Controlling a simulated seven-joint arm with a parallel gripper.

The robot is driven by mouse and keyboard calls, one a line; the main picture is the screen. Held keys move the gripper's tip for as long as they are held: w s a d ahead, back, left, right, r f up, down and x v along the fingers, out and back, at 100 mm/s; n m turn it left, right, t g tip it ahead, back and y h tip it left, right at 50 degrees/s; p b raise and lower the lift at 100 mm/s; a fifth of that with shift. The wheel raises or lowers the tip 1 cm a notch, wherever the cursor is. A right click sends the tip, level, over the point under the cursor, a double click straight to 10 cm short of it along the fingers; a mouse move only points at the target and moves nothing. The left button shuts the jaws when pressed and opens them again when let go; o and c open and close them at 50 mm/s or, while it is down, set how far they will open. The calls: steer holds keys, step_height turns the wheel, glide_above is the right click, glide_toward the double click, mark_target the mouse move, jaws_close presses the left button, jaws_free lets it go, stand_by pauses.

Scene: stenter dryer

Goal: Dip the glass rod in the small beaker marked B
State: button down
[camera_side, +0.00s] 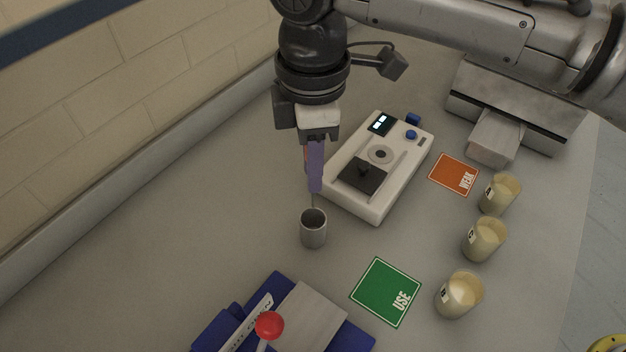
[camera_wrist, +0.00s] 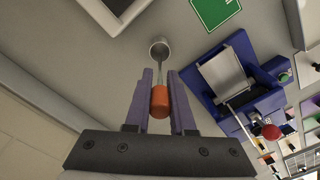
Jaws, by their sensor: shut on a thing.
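My gripper (camera_side: 314,188) points down, with its purple fingers shut on the orange handle of the glass rod (camera_wrist: 159,101). The thin rod hangs below the fingers, and its lower end meets the mouth of a grey metal cup (camera_side: 313,232). I cannot tell how far inside the cup the tip is. The cup also shows in the wrist view (camera_wrist: 159,49). Three small beakers of pale yellow liquid stand at the right: a far one (camera_side: 500,194), a middle one (camera_side: 484,239) and a near one (camera_side: 460,296). Their label letters are too small to read surely.
A white instrument (camera_side: 400,152) stands right of my gripper. An orange WEAK card (camera_side: 452,172) and a green USE card (camera_side: 384,287) lie left of the beakers. A blue device with a red-knobbed lever (camera_side: 269,325) is at the front. A wall runs along the left.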

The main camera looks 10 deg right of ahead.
steer(key=shift+r, duration=0.3)
steer(key=shift+a+f, duration=0.1)
steer(key=shift+f, duration=0.1)
steer(key=s+d+r, duration=0.2)
steer(key=s+d, duration=1.3)
steer(key=d, duration=0.4)
steer(key=shift+r, duration=0.35)
steer(key=shift+f, duration=5.6)
steer(key=shift+r, duration=0.15)
